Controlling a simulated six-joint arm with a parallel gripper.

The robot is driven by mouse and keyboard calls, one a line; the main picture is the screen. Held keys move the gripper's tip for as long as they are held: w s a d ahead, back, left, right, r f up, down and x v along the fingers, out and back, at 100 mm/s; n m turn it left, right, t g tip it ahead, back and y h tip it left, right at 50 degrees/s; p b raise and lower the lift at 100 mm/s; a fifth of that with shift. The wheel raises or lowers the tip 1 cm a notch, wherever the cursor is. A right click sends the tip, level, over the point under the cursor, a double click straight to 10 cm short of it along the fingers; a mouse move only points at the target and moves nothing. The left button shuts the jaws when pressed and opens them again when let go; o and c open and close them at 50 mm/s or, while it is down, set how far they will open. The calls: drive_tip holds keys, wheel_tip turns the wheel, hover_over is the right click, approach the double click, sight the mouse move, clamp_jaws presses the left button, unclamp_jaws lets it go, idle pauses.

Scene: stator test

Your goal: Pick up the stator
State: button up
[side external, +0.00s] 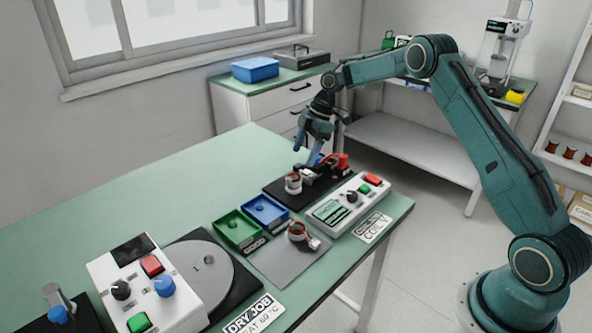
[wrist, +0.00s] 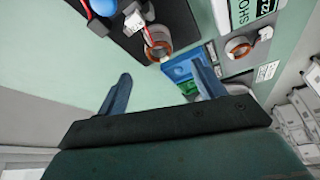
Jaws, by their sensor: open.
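One stator (side external: 293,183), a copper-and-white ring, stands at the near end of a black test fixture (side external: 274,192). It also shows in the wrist view (wrist: 158,50), beyond the gap between my fingers. A second stator (side external: 297,232) lies on a grey mat (side external: 272,262) nearer the table's front; the wrist view shows it at the right (wrist: 238,48). My gripper (side external: 306,156) is above the table, behind the fixture in the side view. Its two blue fingers (wrist: 160,78) are apart with nothing between them.
A green bin (side external: 238,229) and a blue bin (side external: 265,210) sit left of the mat. A white control box (side external: 345,203) stands right of the fixture. A round turntable (side external: 203,272) and another control box (side external: 135,285) are at the near left. The table's far left is clear.

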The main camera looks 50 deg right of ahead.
sight(296, 174)
drive_tip(key=shift+x, duration=1.65)
drive_tip(key=shift+f, duration=0.1)
drive_tip(key=shift+x, duration=2.45)
drive_tip(key=shift+d+f, duration=0.1)
drive_tip(key=shift+d, duration=0.1)
drive_tip(key=shift+c, duration=0.2)
drive_tip(key=c, duration=1.2)
